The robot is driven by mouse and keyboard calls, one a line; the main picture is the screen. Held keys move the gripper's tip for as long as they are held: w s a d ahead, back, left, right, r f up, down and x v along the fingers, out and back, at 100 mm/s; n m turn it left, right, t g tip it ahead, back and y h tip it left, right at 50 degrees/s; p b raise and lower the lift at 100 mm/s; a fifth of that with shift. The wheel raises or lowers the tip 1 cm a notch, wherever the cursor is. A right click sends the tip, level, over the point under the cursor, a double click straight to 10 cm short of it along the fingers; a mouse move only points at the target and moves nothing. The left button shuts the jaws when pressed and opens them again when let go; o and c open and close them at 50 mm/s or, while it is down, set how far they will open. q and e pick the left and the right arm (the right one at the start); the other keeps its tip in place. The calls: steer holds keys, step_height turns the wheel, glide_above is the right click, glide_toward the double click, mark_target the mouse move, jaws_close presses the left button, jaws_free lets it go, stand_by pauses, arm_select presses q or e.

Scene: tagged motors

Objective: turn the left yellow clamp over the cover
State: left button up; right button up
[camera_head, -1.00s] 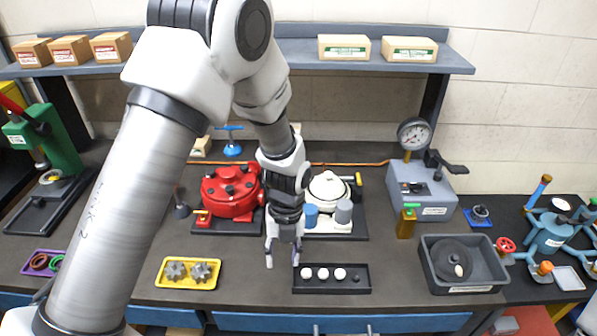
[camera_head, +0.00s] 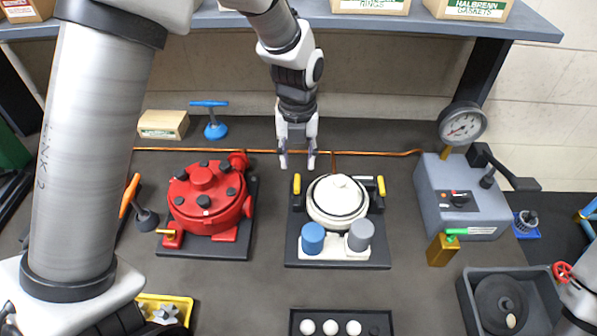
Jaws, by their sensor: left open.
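The white round cover (camera_head: 337,197) sits on the white pump body on a dark base plate (camera_head: 375,258). The left yellow clamp (camera_head: 297,184) stands at the left of the cover, beside its rim and not across it. The right yellow clamp (camera_head: 381,186) stands at the right side in the same way. My left gripper (camera_head: 298,163) points down with its fingers apart and empty. In the picture its fingertips are just above the left clamp; the height between them is hard to tell. My right gripper does not show.
A red pump (camera_head: 207,195) stands to the left, and a blue cup (camera_head: 313,238) and grey cup (camera_head: 360,235) in front of the cover. A grey gauge box (camera_head: 463,203) is at the right. A copper pipe (camera_head: 235,151) runs behind.

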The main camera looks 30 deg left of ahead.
mark_target(297, 181)
arm_select(q)
steer(key=shift+s+d+f, duration=0.1)
steer(key=shift+s+f, duration=0.15)
steer(key=shift+f, duration=0.05)
steer(key=f, duration=0.1)
steer(key=s+f+p, duration=0.1)
steer(key=shift+d+f, duration=0.2)
steer(key=shift+f, duration=0.1)
steer(key=f, duration=0.2)
steer(key=w+f, duration=0.1)
steer(key=f, duration=0.1)
steer(key=shift+a+p, duration=0.2)
steer(key=shift+p, duration=0.1)
steer(key=shift+s, duration=0.15)
steer(key=shift+s+d+r, duration=0.1)
steer(key=shift+s+r, duration=0.05)
steer(key=shift+c, duration=1)
jaws_close()
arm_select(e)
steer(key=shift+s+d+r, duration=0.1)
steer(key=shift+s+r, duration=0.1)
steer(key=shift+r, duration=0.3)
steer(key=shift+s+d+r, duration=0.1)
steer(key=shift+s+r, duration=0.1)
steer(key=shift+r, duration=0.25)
